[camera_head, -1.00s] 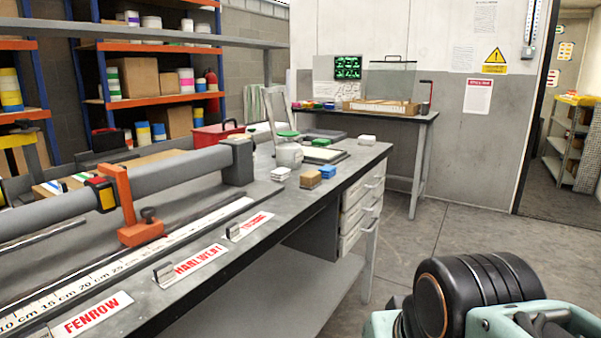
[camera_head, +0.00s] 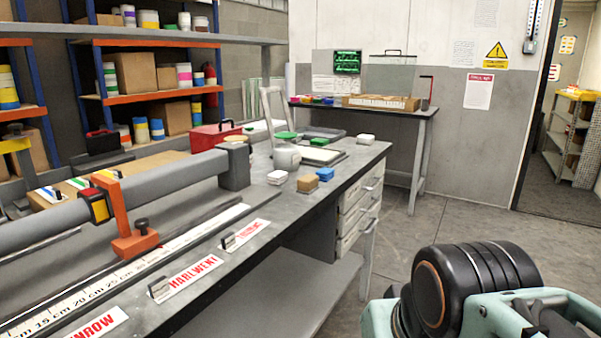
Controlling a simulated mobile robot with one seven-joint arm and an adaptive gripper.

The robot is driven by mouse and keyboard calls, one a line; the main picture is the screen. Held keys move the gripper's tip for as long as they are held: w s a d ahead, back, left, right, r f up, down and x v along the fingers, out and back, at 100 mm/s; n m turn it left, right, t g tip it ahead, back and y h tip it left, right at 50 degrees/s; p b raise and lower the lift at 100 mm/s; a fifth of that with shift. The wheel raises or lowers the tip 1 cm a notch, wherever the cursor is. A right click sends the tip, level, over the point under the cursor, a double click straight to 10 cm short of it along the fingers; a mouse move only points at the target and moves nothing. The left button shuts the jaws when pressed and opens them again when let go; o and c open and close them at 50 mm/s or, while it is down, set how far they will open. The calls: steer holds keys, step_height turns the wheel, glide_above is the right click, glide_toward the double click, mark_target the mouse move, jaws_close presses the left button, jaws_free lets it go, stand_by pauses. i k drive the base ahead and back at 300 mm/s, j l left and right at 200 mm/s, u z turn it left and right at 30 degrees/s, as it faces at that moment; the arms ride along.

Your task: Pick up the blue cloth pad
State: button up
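The blue cloth pad (camera_head: 325,174) looks like a small blue block on the dark bench top, near the bench's right front edge. It lies just right of and behind a tan block (camera_head: 308,183). My arm shows at the lower right, over the floor and well apart from the pad. My gripper's fingertips cannot be made out, so its opening is hidden.
The long bench (camera_head: 262,210) carries a grey tube, a ruler and name plates. White blocks (camera_head: 277,177), a white jar (camera_head: 287,155) and a tray stand near the pad. Drawers (camera_head: 360,210) sit below. The floor (camera_head: 450,215) right of the bench is clear.

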mark_target(325, 175)
steer(key=i+l, duration=0.25)
steer(key=i, duration=0.15)
steer(key=i+l, duration=0.25)
steer(key=i, duration=0.15)
steer(key=j+u, duration=0.05)
